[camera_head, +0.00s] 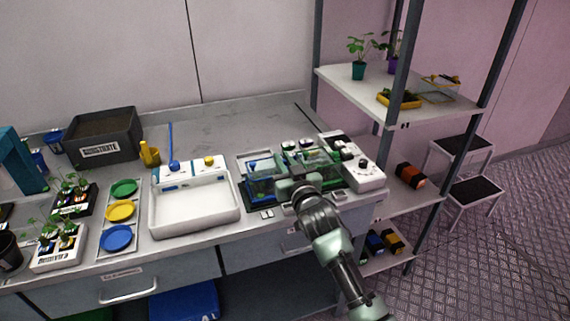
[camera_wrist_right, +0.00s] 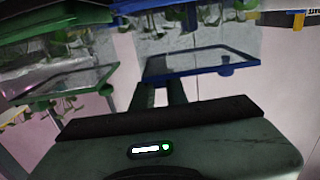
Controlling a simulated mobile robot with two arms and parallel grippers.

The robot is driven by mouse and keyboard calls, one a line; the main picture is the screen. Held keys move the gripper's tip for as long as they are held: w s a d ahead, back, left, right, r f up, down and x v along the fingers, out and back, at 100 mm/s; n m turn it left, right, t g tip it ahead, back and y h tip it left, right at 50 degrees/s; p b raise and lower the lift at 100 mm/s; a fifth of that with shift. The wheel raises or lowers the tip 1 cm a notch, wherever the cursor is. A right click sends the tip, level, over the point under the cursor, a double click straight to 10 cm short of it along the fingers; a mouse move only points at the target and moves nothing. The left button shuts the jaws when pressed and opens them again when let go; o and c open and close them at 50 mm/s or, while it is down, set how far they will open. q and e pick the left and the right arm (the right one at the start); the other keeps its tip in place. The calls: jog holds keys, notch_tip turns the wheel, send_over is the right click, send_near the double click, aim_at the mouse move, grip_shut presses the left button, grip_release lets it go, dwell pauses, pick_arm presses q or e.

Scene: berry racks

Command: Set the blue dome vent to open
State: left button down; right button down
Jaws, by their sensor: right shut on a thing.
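A clear dome with blue parts (camera_head: 260,184) stands on the bench right of the white sink tray. A blue piece (camera_head: 253,166) shows on its top; I cannot tell the vent's setting. My right gripper (camera_head: 285,185) is at this dome's right side, its fingertips hard to see in the head view. In the right wrist view, the two fingers (camera_wrist_right: 162,92) reach the blue rim (camera_wrist_right: 200,70) of a clear panel with a blue knob (camera_wrist_right: 225,69). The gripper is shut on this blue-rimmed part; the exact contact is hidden. My left gripper is out of view.
A green-edged clear dome (camera_head: 322,168) stands close on the right, beside a white control box (camera_head: 362,172). The white tray (camera_head: 194,211) is to the left. A shelf rack (camera_head: 430,112) with plants stands right of the bench. The bench behind the domes is clear.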

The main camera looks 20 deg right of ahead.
jog(key=w, duration=0.2)
jog(key=shift+w, duration=0.3)
jog(key=shift+s, duration=0.1)
jog(key=c, duration=1.4)
grip_release()
jog(key=shift+s, duration=0.1)
jog(key=s+b, duration=0.1)
jog(key=s, duration=0.6)
jog(key=shift+s, duration=0.3)
